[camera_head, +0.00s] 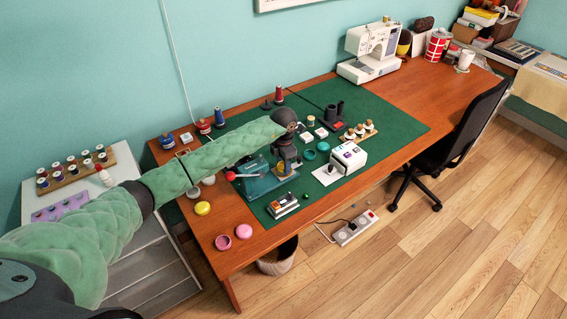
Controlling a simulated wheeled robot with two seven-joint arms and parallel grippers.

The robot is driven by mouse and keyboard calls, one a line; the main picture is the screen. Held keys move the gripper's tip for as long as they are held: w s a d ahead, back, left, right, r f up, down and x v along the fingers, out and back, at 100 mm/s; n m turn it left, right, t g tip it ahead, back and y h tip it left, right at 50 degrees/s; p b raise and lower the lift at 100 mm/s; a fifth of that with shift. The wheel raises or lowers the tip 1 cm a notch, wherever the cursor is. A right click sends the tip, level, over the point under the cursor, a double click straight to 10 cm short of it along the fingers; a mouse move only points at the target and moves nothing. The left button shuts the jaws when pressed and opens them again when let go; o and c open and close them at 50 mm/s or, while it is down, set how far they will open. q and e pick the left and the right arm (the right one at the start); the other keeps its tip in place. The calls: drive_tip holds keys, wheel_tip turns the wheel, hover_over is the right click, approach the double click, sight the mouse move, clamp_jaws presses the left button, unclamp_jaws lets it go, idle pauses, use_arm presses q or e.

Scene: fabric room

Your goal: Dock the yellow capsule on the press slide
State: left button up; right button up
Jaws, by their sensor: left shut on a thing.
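My left gripper (289,168) reaches in over the green mat and points down beside the teal press (256,188). It is shut on a small yellow thing (283,174), which looks like the yellow capsule; the fingers hide much of it. I cannot tell whether this yellow thing touches the press or hangs just above it. The press has a lever with a red ball (230,176). The press slide is too small and too covered to make out. My right gripper is not in view.
A white box (349,156) and a small stacked block (283,206) stand close to the gripper. A round yellow item (203,208) and a pink one (243,231) lie on the wood at the front left. The green mat (395,119) is clear at the right.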

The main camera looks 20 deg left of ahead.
sight(283, 168)
use_arm(q)
drive_tip(key=shift+b, duration=0.3)
drive_tip(key=shift+f+b, duration=0.35)
drive_tip(key=shift+f, duration=0.1)
idle(0.7)
drive_tip(key=o, duration=0.7)
wheel_tip(283, 168, up, 11)
drive_tip(key=p, duration=0.3)
idle(0.8)
drive_tip(key=shift+d, duration=0.15)
